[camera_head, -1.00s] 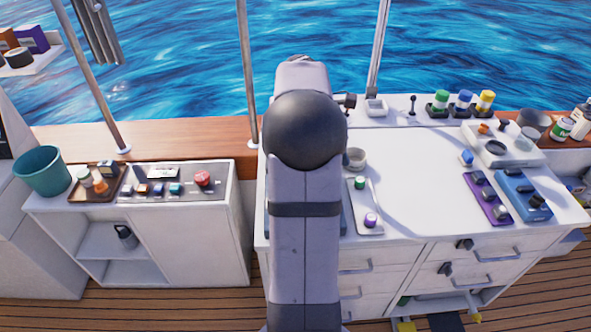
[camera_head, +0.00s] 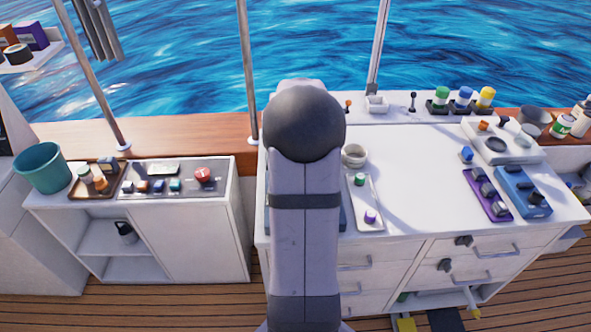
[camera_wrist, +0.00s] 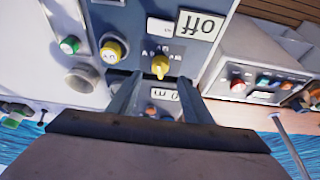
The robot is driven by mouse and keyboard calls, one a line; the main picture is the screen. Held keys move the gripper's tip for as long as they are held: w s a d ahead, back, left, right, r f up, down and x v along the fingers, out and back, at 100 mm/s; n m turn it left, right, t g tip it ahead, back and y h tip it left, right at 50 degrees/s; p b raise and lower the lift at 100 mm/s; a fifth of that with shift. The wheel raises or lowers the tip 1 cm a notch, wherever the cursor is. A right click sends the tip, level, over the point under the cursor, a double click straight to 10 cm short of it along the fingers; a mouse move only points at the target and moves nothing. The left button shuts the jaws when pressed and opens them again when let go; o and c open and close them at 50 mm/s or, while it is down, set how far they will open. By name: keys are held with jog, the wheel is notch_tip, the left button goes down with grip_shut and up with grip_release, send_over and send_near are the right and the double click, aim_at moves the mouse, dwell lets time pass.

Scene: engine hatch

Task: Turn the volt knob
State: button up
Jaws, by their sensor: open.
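In the wrist view, a dark blue panel (camera_wrist: 208,58) carries two yellow knobs. One yellow knob (camera_wrist: 160,66) has small marks around it and stands just beyond my gripper (camera_wrist: 159,80), roughly in line with the gap between the fingers. The other yellow knob (camera_wrist: 113,51) is to its left. I cannot read which is the volt knob. An upside-down "Off" display (camera_wrist: 199,25) is above, and another display (camera_wrist: 165,95) shows between the fingers. The fingers are apart, with no knob held. In the head view my arm hides the gripper and most of the panel.
In the head view, the purple block (camera_head: 487,194) and blue block (camera_head: 523,191) stand at the right. The white counter's middle (camera_head: 415,180) is clear.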

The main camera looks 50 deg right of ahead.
jog(key=shift+p+x, duration=0.95)
jog(key=shift+x, duration=2.25)
jog(key=shift+c, duration=0.7)
jog(key=c, duration=0.9)
